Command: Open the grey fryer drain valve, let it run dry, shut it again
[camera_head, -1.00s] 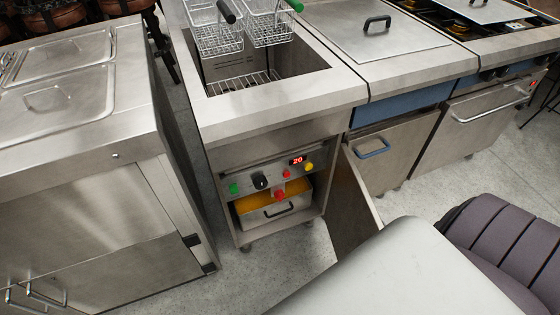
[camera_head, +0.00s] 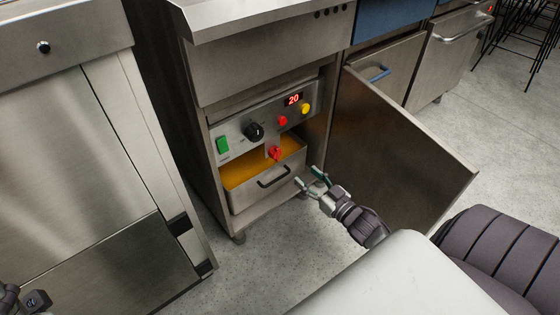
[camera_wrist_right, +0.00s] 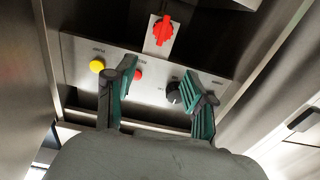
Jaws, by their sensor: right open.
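A red valve handle (camera_head: 275,152) sticks out below the fryer's control panel, over the front of a metal pan (camera_head: 278,183). In the right wrist view the red handle (camera_wrist_right: 163,30) sits on a grey plate; I see no grey handle. Its turn position is hard to tell. The pan shows orange-yellow inside. My right gripper (camera_head: 306,176) is open and empty, in front of the pan's right end, lower right of the handle and apart from it. In the right wrist view its fingers (camera_wrist_right: 160,70) stand either side, below the handle. My left gripper's fingers are out of view.
The panel has a green switch (camera_head: 222,145), black knob (camera_head: 254,131), red button (camera_head: 283,120), yellow button (camera_head: 305,108) and display (camera_head: 293,99) reading 20. The open cabinet door (camera_head: 400,150) stands right of my right gripper. A steel cabinet (camera_head: 70,170) stands left.

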